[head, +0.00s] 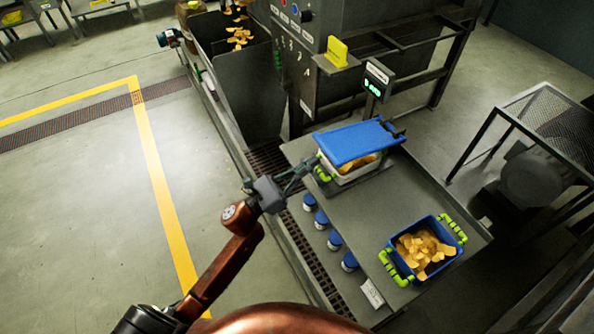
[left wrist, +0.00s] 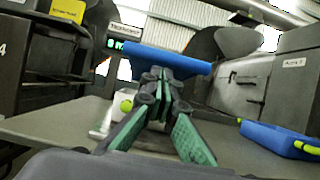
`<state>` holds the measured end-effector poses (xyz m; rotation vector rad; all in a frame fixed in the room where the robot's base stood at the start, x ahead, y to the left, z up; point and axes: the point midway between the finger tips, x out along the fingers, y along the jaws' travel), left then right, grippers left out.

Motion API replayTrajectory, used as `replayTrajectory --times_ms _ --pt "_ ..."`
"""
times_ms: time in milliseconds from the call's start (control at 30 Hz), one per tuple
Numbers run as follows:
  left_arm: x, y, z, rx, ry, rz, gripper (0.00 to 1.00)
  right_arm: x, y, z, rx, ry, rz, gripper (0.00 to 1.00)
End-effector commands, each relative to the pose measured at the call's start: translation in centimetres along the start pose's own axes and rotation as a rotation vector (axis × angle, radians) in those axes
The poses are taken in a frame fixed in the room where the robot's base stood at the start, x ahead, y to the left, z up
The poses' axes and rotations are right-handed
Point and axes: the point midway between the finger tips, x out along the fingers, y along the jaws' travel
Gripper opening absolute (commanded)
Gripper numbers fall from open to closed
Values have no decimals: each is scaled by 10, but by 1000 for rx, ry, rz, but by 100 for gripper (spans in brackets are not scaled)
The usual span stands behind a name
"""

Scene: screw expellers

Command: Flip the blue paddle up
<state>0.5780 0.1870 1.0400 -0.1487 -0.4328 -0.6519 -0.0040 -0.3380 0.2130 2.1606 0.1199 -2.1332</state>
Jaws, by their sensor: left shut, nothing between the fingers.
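The blue paddle (head: 358,142) is a flat blue panel lying over a white bin (head: 362,172) of yellow-brown pieces, slightly tilted. A dark arm-like part sits at its right end. In the left wrist view, the paddle (left wrist: 198,67) is seen edge-on, just beyond my fingers. My left gripper (head: 306,167) is shut and empty at the near left edge of the paddle. It also shows in the left wrist view (left wrist: 162,82), with its fingertips together in front of the paddle's edge. I cannot tell whether they touch it. My right gripper is not in view.
A blue crate (head: 391,263) with green handles and yellow-brown pieces stands on the grey table (head: 350,217). Several blue-topped knobs line the table's left side. A green-lit display (head: 374,83) stands behind the paddle, beside a large grey machine (head: 318,60). The floor left is clear.

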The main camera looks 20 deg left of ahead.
Motion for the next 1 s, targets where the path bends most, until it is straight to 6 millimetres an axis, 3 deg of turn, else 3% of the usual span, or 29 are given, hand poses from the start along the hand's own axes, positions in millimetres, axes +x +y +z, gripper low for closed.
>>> replayTrajectory --times_ms 200,633,1000 --pt "16 0 0 0 1 -1 0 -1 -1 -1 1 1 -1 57" --pt "18 0 1 0 4 0 0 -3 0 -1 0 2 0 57" --pt "30 2 11 0 48 -4 0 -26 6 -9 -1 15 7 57"
